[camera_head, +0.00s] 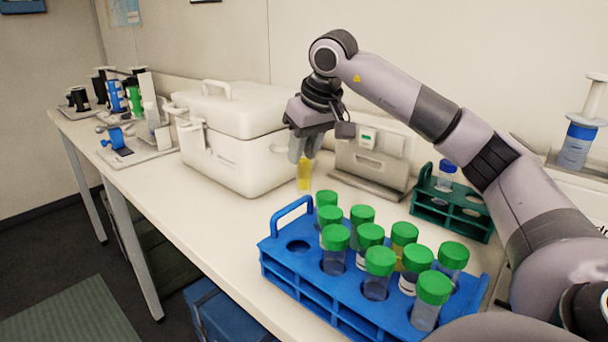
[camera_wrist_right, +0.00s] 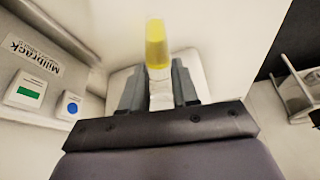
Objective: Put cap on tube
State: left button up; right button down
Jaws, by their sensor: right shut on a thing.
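My right gripper (camera_head: 303,150) is shut on a tube (camera_head: 304,174) and holds it above the bench, beside the white box. The tube's lower end is yellow and points down in the head view. In the right wrist view, the tube (camera_wrist_right: 157,45) stands between the two fingers (camera_wrist_right: 159,85), with its yellow end past the fingertips and a whitish part between them. Its top end is hidden by the gripper, so I cannot tell whether it has a cap. No loose cap shows. My left gripper is not in view.
A blue rack (camera_head: 272,268) holds several green-capped tubes (camera_head: 379,270); its back-left hole is empty. A green rack (camera_head: 428,216) with a blue-capped tube (camera_head: 446,172) stands behind it. A white lidded box (camera_head: 240,150) and a grey device (camera_head: 372,165) flank the gripper. The front-left bench is clear.

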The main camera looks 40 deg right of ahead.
aim_at(304, 170)
jog(key=shift+f+b, duration=0.35)
jog(key=shift+f, duration=1.9)
jog(key=shift+f, duration=0.2)
jog(key=c, duration=0.8)
grip_release()
jog(key=shift+c, duration=0.2)
jog(key=shift+r, duration=0.1)
